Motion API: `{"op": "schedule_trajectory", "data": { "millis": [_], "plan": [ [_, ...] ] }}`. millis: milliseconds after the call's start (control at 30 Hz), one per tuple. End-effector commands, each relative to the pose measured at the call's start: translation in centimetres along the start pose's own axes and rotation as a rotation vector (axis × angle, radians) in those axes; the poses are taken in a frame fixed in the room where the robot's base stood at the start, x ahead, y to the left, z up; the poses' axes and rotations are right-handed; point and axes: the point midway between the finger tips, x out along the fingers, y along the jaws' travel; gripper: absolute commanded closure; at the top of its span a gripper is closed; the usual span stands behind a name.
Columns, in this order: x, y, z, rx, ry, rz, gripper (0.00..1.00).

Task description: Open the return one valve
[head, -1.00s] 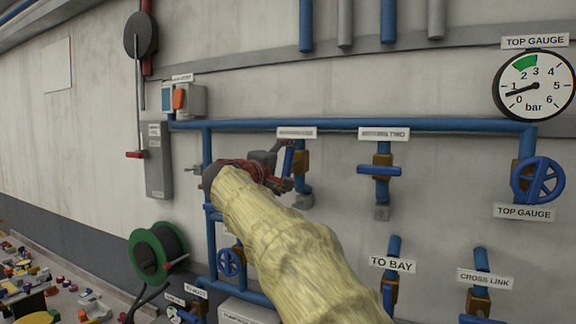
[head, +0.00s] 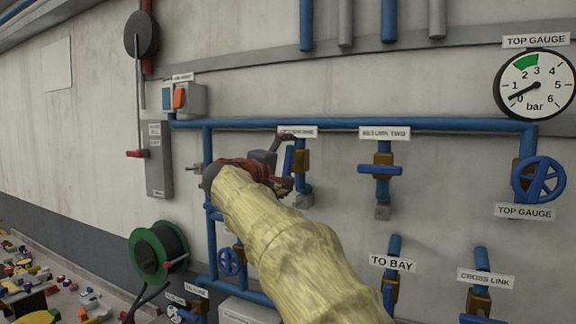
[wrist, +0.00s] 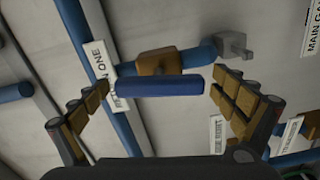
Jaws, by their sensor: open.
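The return one valve has a brass body (wrist: 158,62) and a blue bar handle (wrist: 160,87), which lies parallel to its blue pipe in the wrist view. In the head view the handle (head: 288,160) stands nearly upright, partly hidden by my gripper (head: 286,166). The RETURN ONE label (wrist: 101,76) is partly cut off by the pose and the fingers. My gripper (wrist: 161,86) is open, with one padded finger beyond each end of the handle. I see a gap at the right finger; contact at the left is unclear.
The return two valve's handle (head: 380,169) lies across its pipe to the right. A top gauge (head: 535,86) reads low, above a blue handwheel (head: 538,180). A switch box (head: 184,98) and a hose reel (head: 158,252) are to the left. Bare wall lies between the valves.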

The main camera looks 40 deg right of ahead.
Motion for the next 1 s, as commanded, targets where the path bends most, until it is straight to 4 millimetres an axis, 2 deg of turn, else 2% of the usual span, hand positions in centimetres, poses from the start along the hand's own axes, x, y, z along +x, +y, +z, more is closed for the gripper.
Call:
{"op": "schedule_trajectory", "data": {
  "millis": [133, 267, 500, 700, 800, 1000],
  "plan": [
    [-0.4, 0.1, 0.0, 0.001, 0.001, 0.0, 0.03],
    [-2.0, 0.0, -0.1, 0.001, 0.004, 0.0, 0.03],
    [-6.8, 0.0, -0.2, 0.0, 0.006, 0.0, 0.03],
    [-10.2, -0.1, -0.1, 0.0, 0.003, -0.001, 0.03],
    [-11.3, -0.1, -0.1, 0.0, 0.003, -0.001, 0.03],
    [-12.0, -0.1, -0.1, 0.0, 0.001, 0.0, 0.03]
  ]
}}
